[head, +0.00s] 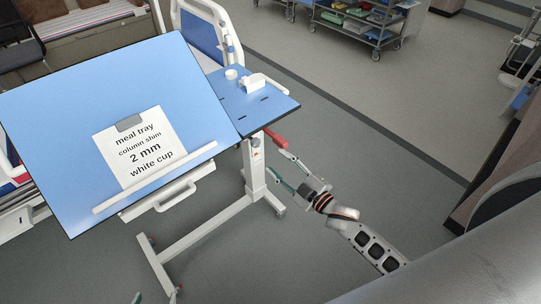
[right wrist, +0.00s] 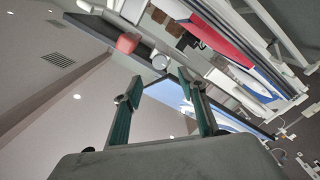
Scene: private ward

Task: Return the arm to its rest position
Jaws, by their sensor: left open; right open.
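My right gripper (head: 277,165) is open and empty beside the overbed table's column, low and right of the tabletop. Its two green-padded fingers stand apart in the right wrist view (right wrist: 160,80), with nothing between them. A red handle (head: 277,138) sticks out by the column just beyond the fingertips. A red end also shows past the fingertips in the right wrist view (right wrist: 127,42).
The table's tilted blue top (head: 60,130) holds a clipped note reading "meal tray, column shim, 2 mm, white cup". Its side wing (head: 278,103) carries a white round item (head: 231,74) and a white block (head: 254,80). A supply cart (head: 372,32) stands behind.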

